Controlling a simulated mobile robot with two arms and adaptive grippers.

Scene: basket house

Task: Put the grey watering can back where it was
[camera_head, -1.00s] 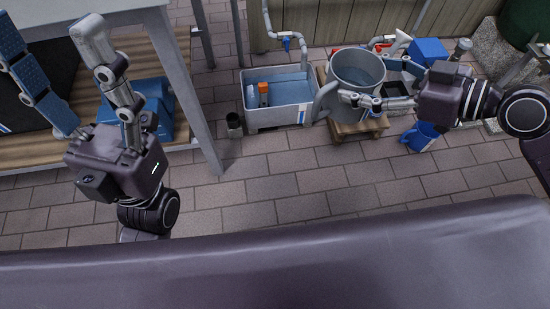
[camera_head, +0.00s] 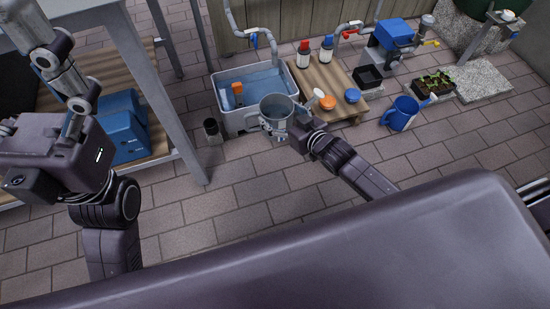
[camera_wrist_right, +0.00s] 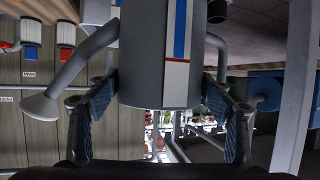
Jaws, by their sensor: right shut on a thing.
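The grey watering can (camera_head: 272,114) is in my right gripper (camera_head: 293,126), which is shut on it. It appears in front of the water tub's right corner and the wooden slatted stand. In the right wrist view the can (camera_wrist_right: 155,60) is upright between the two fingers, with a blue and red stripe, its spout to the left and handle to the right. Its base is clear of the fingers' lower parts.
The wooden stand (camera_head: 322,80) holds a red-capped bottle (camera_head: 304,54), a blue-capped bottle (camera_head: 326,49) and small orange and blue items. The water tub (camera_head: 257,80) stands left of it. A blue watering can (camera_head: 402,113) stands on the paving to the right. A table leg (camera_head: 150,90) rises at left.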

